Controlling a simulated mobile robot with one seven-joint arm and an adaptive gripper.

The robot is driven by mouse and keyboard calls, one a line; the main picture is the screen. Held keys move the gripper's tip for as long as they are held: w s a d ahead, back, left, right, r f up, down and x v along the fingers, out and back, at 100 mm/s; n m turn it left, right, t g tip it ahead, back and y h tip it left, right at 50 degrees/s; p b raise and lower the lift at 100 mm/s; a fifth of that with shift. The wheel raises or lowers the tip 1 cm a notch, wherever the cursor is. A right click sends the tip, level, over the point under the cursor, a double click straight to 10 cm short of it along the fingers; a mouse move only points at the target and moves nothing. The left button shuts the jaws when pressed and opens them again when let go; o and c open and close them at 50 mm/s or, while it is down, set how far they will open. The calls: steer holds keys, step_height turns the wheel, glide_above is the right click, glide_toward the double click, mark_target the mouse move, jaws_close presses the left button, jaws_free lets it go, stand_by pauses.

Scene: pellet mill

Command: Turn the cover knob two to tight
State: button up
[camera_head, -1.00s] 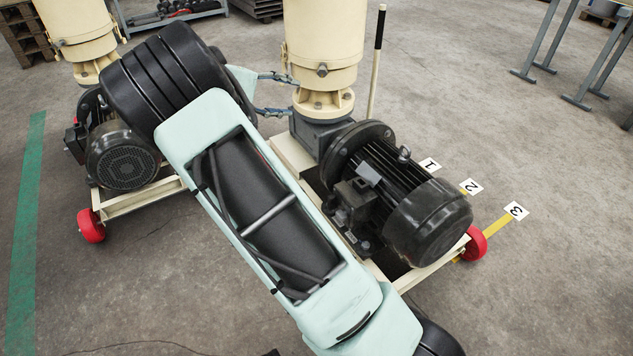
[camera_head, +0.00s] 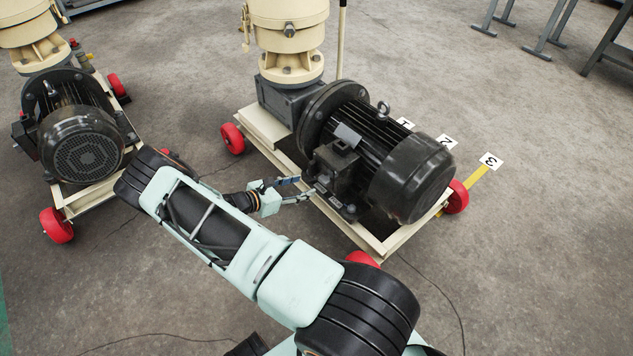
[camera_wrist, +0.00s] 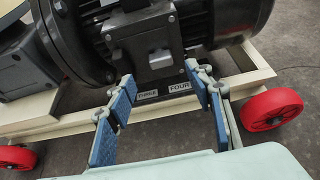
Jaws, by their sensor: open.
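The motor's dark terminal box (camera_head: 335,165) sits on the near side of the black motor (camera_head: 370,150); its cover (camera_wrist: 145,45) faces me in the wrist view. Small grey knobs show at the cover's upper left (camera_wrist: 108,37) and upper right (camera_wrist: 171,18). Labels reading THREE (camera_wrist: 147,95) and FOUR (camera_wrist: 180,87) sit below the box. No label for two is readable, so I cannot tell which knob it names. My gripper (camera_head: 305,187) is open and empty, its blue-padded fingers spread in front of the box's lower part. It also shows in the wrist view (camera_wrist: 161,78).
The motor stands on a cream wheeled frame (camera_head: 385,247) with red wheels (camera_head: 457,197). A second machine (camera_head: 80,150) stands on the left. Floor markers 1, 2 and 3 (camera_head: 490,160) lie right of the motor. A thin cable crosses the open floor.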

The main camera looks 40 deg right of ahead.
mark_target(322, 180)
steer(key=b+x, duration=0.2)
steer(key=x, duration=0.7)
steer(key=shift+d+b, duration=0.2)
steer(key=shift+b, duration=0.1)
steer(key=c, duration=1.2)
steer(key=shift+o, duration=0.2)
